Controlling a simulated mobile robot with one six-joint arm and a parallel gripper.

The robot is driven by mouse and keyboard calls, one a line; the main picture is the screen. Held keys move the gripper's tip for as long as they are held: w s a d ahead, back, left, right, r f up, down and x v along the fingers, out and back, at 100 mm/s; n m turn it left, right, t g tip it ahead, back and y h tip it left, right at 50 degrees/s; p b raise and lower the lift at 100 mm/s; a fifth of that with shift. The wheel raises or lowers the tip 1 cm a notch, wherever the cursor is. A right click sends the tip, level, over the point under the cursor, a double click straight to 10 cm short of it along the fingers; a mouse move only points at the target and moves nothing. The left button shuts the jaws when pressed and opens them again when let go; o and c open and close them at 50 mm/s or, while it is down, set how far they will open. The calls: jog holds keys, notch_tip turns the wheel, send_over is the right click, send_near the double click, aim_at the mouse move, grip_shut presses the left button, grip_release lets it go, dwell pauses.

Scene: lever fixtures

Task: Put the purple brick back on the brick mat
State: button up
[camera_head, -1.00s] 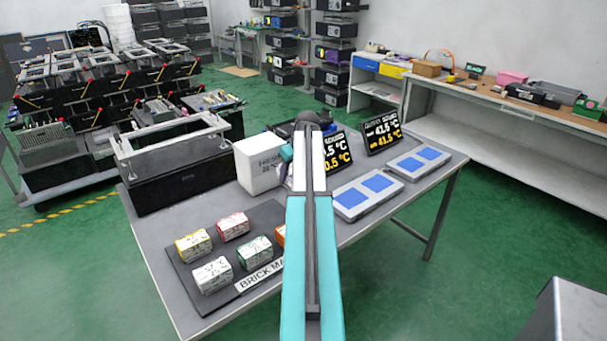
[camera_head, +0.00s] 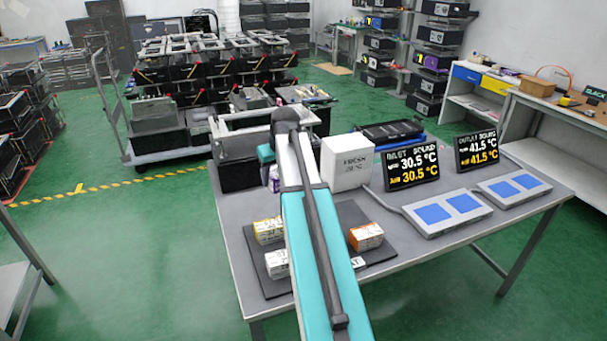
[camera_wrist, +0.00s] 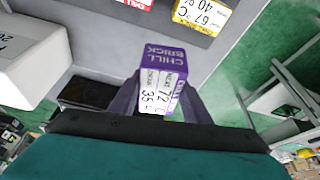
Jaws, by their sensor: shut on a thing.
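The purple brick (camera_wrist: 166,65), with a white label, is held between the two fingers of my gripper (camera_wrist: 155,98) in the wrist view. In the head view the brick (camera_head: 274,181) shows small and partly hidden, just left of my arm, above the table's left part. The dark brick mat (camera_head: 350,213) lies on the table, partly covered by my arm. An orange brick (camera_head: 366,237), a yellow brick (camera_head: 268,231) and a white-labelled brick (camera_head: 277,264) sit on it. In the wrist view the mat's edge (camera_wrist: 165,14) and a yellow brick (camera_wrist: 203,13) are at the top, apart from the held brick.
A white box (camera_head: 348,163) stands behind the mat. Two temperature displays (camera_head: 412,167) and two plates with blue pads (camera_head: 450,212) are to the right. A dark frame fixture (camera_head: 240,170) stands at the table's back left.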

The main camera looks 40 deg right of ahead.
jog(key=a+r, duration=0.2)
jog(key=a, duration=1.4)
jog(key=a+r+n, duration=0.1)
jog(key=a+r, duration=0.1)
jog(key=a, duration=1.5)
jog(key=shift+n+y, duration=0.3)
jog(key=shift+r, duration=0.1)
